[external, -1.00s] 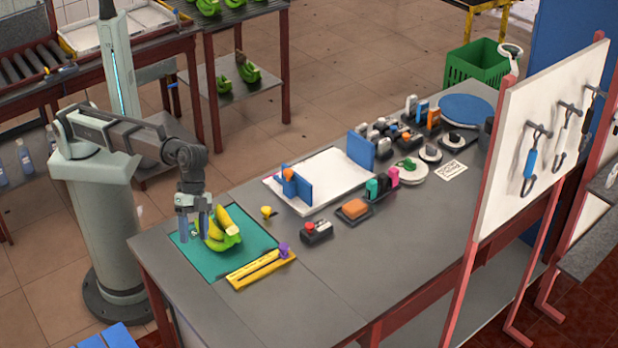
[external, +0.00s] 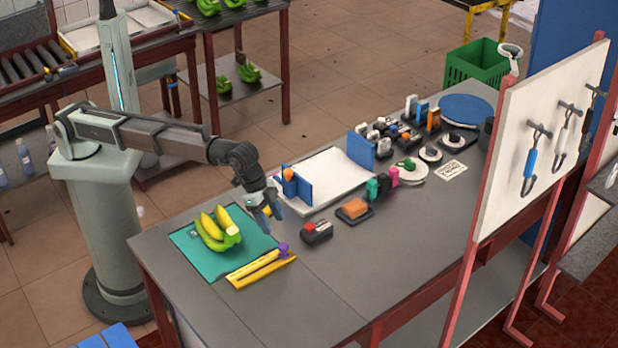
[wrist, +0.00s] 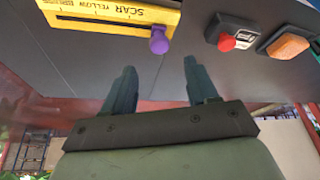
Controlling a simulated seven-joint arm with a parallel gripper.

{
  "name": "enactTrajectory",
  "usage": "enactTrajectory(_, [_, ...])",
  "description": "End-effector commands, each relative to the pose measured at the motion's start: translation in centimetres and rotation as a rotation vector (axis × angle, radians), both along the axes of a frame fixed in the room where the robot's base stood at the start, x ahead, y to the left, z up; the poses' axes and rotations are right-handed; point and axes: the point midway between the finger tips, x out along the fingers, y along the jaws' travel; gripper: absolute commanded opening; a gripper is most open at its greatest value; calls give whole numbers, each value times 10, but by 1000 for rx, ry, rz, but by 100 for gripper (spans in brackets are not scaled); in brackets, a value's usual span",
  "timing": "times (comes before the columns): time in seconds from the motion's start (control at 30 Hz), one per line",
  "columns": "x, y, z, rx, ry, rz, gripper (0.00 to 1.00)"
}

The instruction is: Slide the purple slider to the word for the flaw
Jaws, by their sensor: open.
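The purple slider (external: 283,248) is a small knob at the right end of the yellow slider board (external: 262,270). In the wrist view the purple slider (wrist: 158,41) sits at the board's end, just past the upside-down word SCAR; YELLOW follows, and the last word is hard to read. The banana bunch (external: 218,232), yellow on top and green below, lies on the teal mat (external: 190,256); no flaw can be made out at this size. My gripper (external: 270,208) is open and empty above the table, behind the slider; its fingers also show in the wrist view (wrist: 160,80).
A dark box with a red button (external: 317,233) and an orange block on a dark base (external: 354,209) stand right of the slider. A white tray with blue pieces (external: 335,180) is behind my gripper. The table front is clear.

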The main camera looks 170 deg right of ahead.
Motion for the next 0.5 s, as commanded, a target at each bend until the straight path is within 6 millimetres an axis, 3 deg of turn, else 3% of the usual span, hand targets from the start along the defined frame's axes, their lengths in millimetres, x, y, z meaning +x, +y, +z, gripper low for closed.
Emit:
enactTrajectory(0.2, [6, 14, -37, -3, 0, 0, 58])
enactTrajectory(0.5, [11, 26, -67, -1, 0, 0, 58])
